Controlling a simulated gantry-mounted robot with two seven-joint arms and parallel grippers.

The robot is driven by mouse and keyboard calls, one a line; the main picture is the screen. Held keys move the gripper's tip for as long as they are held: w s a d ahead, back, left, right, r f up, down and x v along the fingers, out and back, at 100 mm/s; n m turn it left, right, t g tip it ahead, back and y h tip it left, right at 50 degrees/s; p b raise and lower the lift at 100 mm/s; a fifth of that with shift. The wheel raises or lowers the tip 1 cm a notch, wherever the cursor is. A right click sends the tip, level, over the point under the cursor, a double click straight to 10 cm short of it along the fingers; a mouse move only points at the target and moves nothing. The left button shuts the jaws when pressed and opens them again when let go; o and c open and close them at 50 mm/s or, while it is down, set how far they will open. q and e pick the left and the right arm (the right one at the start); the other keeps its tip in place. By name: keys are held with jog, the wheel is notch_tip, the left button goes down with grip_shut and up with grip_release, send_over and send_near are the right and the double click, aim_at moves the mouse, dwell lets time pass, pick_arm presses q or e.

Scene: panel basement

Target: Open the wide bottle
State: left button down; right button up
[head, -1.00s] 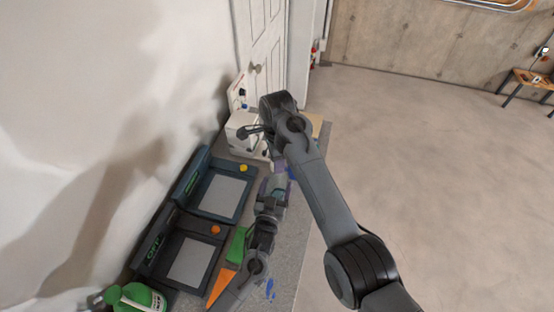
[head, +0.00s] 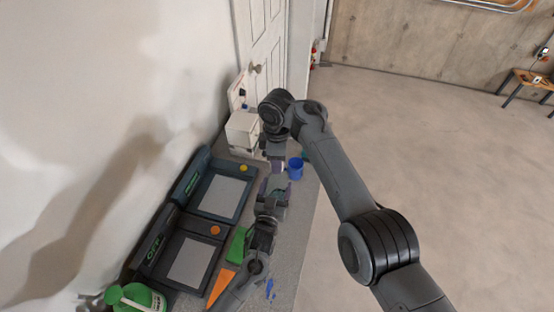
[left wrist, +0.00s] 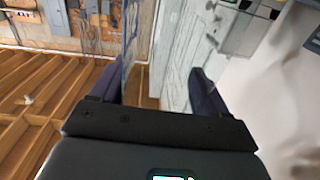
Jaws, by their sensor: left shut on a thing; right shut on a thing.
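The wide bottle (head: 277,184) looks greyish-green and translucent, and is mostly hidden by my grippers. My left gripper (head: 275,187), with purple fingers, is shut around it above the counter. In the left wrist view, the left gripper's fingers (left wrist: 155,90) stand apart on either side of something see-through that I cannot outline clearly. My right gripper (head: 277,163) comes down at the far end of the bottle, shut on a small whitish part that looks like its lid. Whether the lid is still joined to the bottle is hidden.
A blue cup (head: 295,168) stands to the right of my right gripper, near the counter edge. A white box (head: 242,132) stands behind left. Two dark machines (head: 220,195) line the wall.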

jog(key=n, duration=1.1)
jog(key=shift+r, duration=0.3)
jog(key=shift+r, duration=0.8)
jog(key=shift+r, duration=0.1)
jog(key=shift+r, duration=1.95)
